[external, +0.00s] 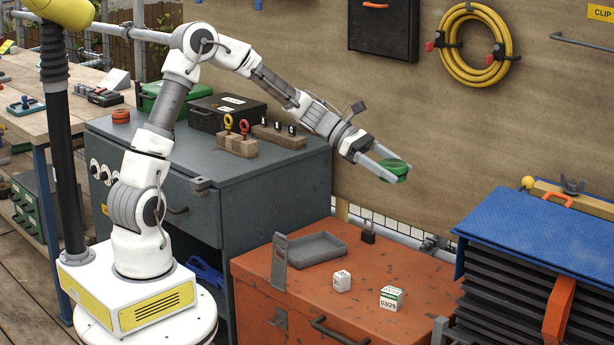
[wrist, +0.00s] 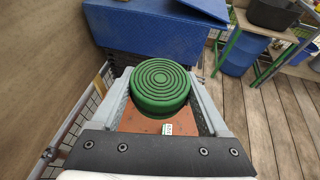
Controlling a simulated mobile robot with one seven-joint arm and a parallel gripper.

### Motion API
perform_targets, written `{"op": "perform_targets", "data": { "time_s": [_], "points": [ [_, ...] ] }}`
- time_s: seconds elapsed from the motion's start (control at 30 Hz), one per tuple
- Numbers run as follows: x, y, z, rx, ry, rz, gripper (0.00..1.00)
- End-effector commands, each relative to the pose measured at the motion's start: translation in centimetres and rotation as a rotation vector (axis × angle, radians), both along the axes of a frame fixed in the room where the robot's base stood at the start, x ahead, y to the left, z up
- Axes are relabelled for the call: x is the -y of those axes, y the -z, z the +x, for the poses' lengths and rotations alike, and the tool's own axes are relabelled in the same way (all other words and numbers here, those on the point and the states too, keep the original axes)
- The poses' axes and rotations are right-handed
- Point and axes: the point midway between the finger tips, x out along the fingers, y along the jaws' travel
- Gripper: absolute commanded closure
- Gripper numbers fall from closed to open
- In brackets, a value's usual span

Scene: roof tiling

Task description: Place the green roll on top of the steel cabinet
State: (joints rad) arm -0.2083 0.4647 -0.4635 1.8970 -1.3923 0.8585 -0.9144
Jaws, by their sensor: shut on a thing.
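The green roll (external: 394,171) is held between the two fingers of my gripper (external: 387,165), in the air above and behind the orange cabinet. In the wrist view the roll (wrist: 159,88) shows its ringed round face between the fingers (wrist: 159,92). The grey steel cabinet (external: 262,166) stands left of the gripper, behind my arm.
The orange cabinet (external: 330,284) bears a grey tray (external: 317,249), a padlock (external: 368,232), a white cube (external: 341,281) and a green-and-white box (external: 391,298). Blue-topped stacked sheets (external: 545,240) stand at right. A wooden wall (external: 440,120) rises behind.

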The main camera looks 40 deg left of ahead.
Motion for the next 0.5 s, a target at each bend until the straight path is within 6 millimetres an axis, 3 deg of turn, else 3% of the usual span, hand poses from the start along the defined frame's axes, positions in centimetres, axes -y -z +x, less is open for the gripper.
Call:
{"op": "perform_targets", "data": {
  "time_s": [0.03, 0.33, 0.5],
  "points": [
    [0.0, -1.6, 0.0, 0.009, 0.0, 0.001, 0.83],
    [0.0, -7.2, 0.0, 0.005, 0.0, 0.001, 0.83],
    [-3.2, -7.2, 1.9, -0.002, -0.087, 0.0, 0.83]
  ]
}}
